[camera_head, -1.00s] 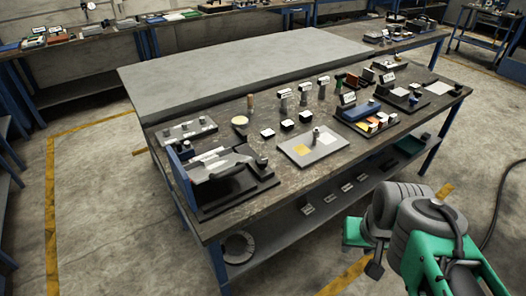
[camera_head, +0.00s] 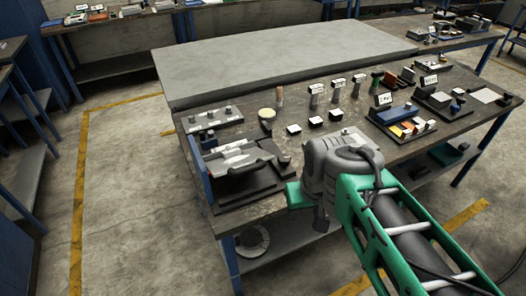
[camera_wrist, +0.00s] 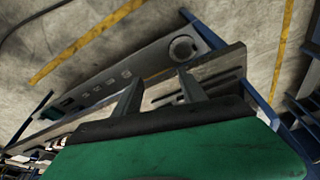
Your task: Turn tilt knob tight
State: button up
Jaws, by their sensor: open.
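A grey jointed fixture on a black base (camera_head: 225,192) sits at the front left corner of the workbench in the head view; it may be the microscope arm. A small dark knob-like part (camera_head: 284,160) shows at its right end, but I cannot tell whether it is the tilt knob. My gripper's green body (camera_head: 298,196) is in front of the bench edge, just right of the fixture; its fingers do not show clearly there. In the wrist view my gripper (camera_wrist: 160,78) has two grey fingers apart with nothing between them.
The workbench (camera_head: 190,172) carries a plate with knobs (camera_head: 212,118), several small upright posts (camera_head: 315,97) and a blue block tray (camera_head: 402,122). Floor left of the bench is open.

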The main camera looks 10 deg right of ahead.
jog(key=shift+o, duration=1.2)
jog(key=w+r+n+p, duration=0.2)
jog(key=w+r, duration=0.3)
jog(key=w, duration=0.3)
jog(key=shift+w+a+n+g+p, duration=0.2)
jog(key=shift+w+n+g+p, duration=0.15)
jog(key=shift+p, duration=0.3)
jog(key=n+g+p, duration=0.2)
jog(key=n+p, duration=0.4)
jog(key=n, duration=0.1)
send_near(284, 158)
jog(key=shift+d+f, duration=0.1)
jog(key=shift+w+f, duration=0.2)
jog(key=shift+f, duration=0.15)
notch_tip(284, 158, down, 8)
jog(key=shift+r+p, duration=0.1)
jog(key=shift+p, duration=0.95)
jog(key=shift+c, duration=0.5)
grip_shut()
